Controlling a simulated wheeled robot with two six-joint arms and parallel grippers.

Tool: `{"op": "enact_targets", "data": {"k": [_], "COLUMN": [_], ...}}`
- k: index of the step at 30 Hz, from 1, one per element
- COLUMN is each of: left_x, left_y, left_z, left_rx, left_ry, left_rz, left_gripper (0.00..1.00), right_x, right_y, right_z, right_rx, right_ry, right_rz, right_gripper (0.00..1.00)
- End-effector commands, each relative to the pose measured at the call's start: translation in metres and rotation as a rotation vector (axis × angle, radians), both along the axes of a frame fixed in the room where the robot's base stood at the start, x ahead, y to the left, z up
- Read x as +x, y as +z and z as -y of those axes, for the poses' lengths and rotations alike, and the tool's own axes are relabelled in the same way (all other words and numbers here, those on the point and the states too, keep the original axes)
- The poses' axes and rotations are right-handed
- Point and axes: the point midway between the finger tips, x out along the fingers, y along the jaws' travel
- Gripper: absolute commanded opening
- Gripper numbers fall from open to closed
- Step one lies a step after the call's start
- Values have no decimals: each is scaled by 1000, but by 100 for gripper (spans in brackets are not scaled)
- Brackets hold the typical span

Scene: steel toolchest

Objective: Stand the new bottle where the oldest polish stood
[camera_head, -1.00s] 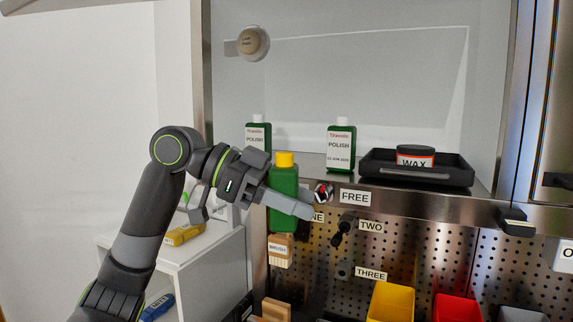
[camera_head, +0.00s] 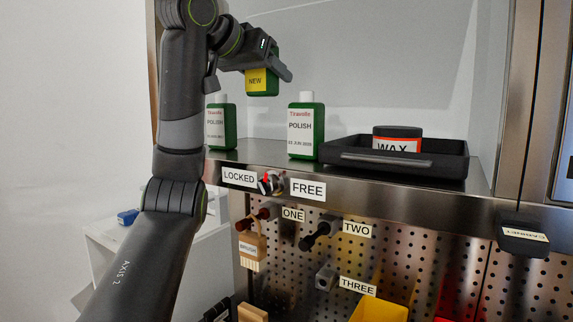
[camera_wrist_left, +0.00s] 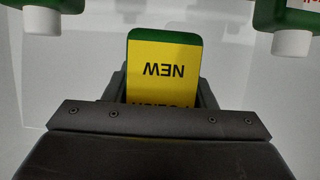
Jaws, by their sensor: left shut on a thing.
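The new bottle (camera_head: 262,82) is green with a yellow label reading NEW. My left gripper (camera_head: 268,64) is shut on it and holds it in the air above shelf height. In the left wrist view, the bottle (camera_wrist_left: 165,70) sits between the fingers, its label upside down. Two green polish bottles with white caps stand upright on the steel shelf (camera_head: 270,152). The left polish bottle (camera_head: 228,126) is partly hidden by my arm. The right polish bottle (camera_head: 303,135) has a date line too small to read surely. My right gripper is out of view.
A black tray (camera_head: 440,165) with a wax tin (camera_head: 397,140) stands right of the polish bottles. A LOCKED/FREE knob (camera_head: 270,182) is on the shelf's front edge. Pegs marked ONE, TWO and THREE stick out of the pegboard (camera_head: 440,240) below. Steel cabinet walls bound the shelf.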

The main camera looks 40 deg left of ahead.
Motion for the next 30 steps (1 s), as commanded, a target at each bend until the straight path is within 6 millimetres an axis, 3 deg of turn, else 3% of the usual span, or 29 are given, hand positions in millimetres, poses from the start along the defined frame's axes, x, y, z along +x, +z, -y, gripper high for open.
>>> {"op": "enact_targets", "data": {"k": [6,12,19,24,30], "left_x": [-5,-5,-5,-5,-5], "left_y": [-22,-53,-71,-95,-105], "left_z": [-16,-15,-15,-15,-14], "left_rx": [4,5,4,4,2], "left_ry": [62,59,57,58,55], "left_rz": [0,-1,0,-1,1], "left_gripper": [21,21,21,21,21], "right_x": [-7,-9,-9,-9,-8], "right_y": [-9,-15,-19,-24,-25], "right_z": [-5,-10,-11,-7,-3], "right_rx": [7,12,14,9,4], "right_ry": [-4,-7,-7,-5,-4], "right_rz": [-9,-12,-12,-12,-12], "right_gripper": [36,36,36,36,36]}}
